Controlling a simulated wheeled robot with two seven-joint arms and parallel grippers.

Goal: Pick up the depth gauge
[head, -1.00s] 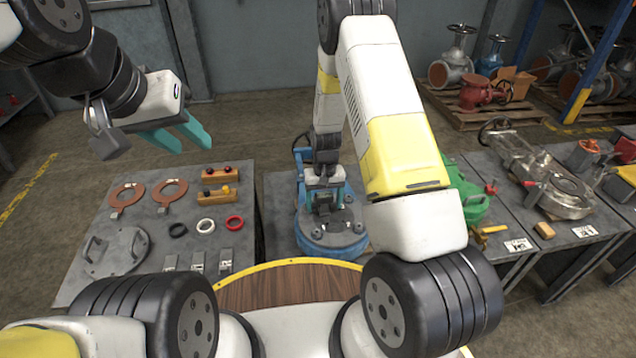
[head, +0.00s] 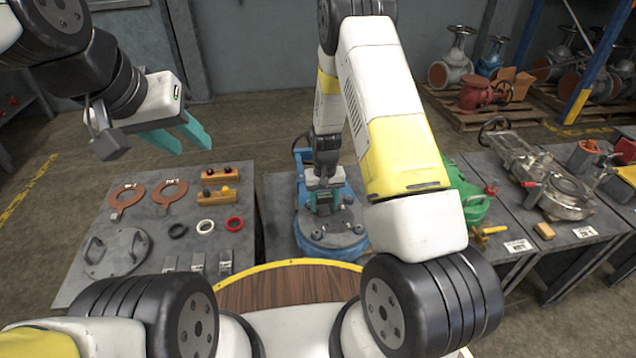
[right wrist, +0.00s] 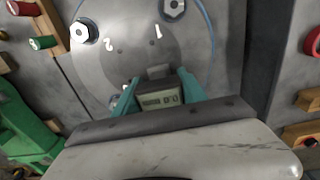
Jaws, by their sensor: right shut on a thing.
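The depth gauge (right wrist: 158,99) is a small dark box with a grey-green digital display. It shows in the right wrist view between the teal fingers of my right gripper (right wrist: 157,96), which is shut on it. In the head view my right gripper (head: 324,200) is over the blue round valve body (head: 332,246) on the middle table, and the gauge there is small and partly hidden. Whether the gauge touches the grey face under it I cannot tell. My left gripper (head: 182,142) is open and empty, in the air above the far edge of the left table.
The left table (head: 143,205) holds copper rings, small coloured rings, wooden blocks with knobs, a round grey cover (head: 117,252) and small grey blocks. A green valve part (head: 474,200) and a metal gate valve (head: 555,190) stand to the right. Numbers mark the grey face.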

